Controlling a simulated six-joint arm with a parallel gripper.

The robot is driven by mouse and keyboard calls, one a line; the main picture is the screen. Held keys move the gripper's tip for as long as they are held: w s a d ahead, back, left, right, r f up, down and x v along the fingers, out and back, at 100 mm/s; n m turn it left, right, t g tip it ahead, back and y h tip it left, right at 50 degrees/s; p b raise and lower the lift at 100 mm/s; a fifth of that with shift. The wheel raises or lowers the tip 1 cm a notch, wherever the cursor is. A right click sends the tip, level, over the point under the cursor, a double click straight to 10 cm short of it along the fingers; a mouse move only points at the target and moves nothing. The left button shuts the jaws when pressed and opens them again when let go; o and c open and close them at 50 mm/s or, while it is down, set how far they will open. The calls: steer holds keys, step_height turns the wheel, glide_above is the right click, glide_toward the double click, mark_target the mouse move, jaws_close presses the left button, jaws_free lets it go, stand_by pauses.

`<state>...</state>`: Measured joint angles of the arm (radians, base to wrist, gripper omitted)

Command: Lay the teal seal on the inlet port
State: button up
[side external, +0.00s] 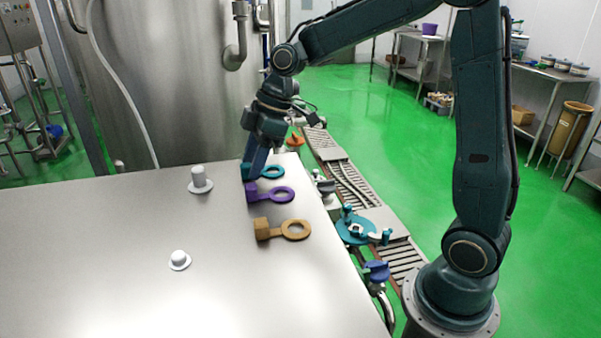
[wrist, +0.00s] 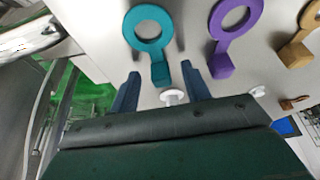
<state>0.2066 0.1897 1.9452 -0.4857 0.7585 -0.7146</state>
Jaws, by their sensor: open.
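The teal seal (side external: 272,177) lies flat at the far right of the steel table, a ring with a short tab ending in a block. It also shows in the wrist view (wrist: 160,70), ring away from me. My gripper (side external: 250,168) is open, pointing down at the block end. In the wrist view its fingers (wrist: 160,72) stand on either side of the block, not closed on it. Two white round-based pegs stand on the table, a taller one (side external: 200,181) and a shorter one (side external: 179,260). I cannot tell which thing is the inlet port.
A purple ring piece (side external: 281,201) and a tan ring piece (side external: 297,238) lie in a row nearer the table's front. A conveyor (side external: 348,181) and a teal round fitting (side external: 355,231) are beyond the right edge. The table's left is largely clear. A steel tank (side external: 170,80) stands behind.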

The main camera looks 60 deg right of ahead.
stand_by(0.4)
jaws_close()
steer(key=shift+r, duration=0.15)
step_height(320, 180, up, 10)
stand_by(0.8)
stand_by(0.4)
